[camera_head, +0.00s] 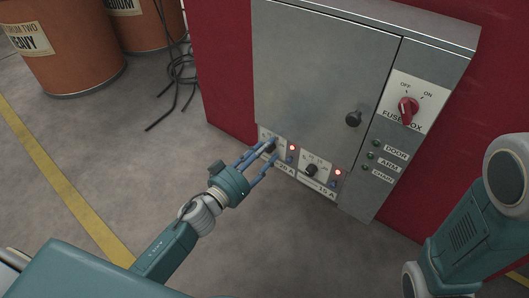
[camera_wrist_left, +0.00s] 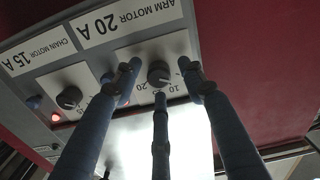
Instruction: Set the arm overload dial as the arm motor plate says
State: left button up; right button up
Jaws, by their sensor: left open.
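The arm overload dial (camera_wrist_left: 158,73), a dark round knob on a light scale plate, sits beside the arm motor plate (camera_wrist_left: 125,20), which reads 20 A. Scale numbers including 10 and 20 show around it, but I cannot tell where its pointer stands. My left gripper (camera_head: 264,150) is open at the cabinet's lower left. In the left wrist view its three fingers (camera_wrist_left: 160,85) surround the dial; contact is unclear. In the head view the dial (camera_head: 270,147) is partly hidden by the fingers. My right gripper is out of view.
The chain motor dial (camera_head: 310,170) sits close beside, with its 15 A plate (camera_head: 317,187). Red lamps glow by both dials. The grey cabinet (camera_head: 320,70) has a black door knob (camera_head: 353,119) and red fuse box switch (camera_head: 408,109). Orange drums (camera_head: 70,55) and cables (camera_head: 177,70) lie left.

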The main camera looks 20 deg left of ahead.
pick_arm(q)
grip_shut()
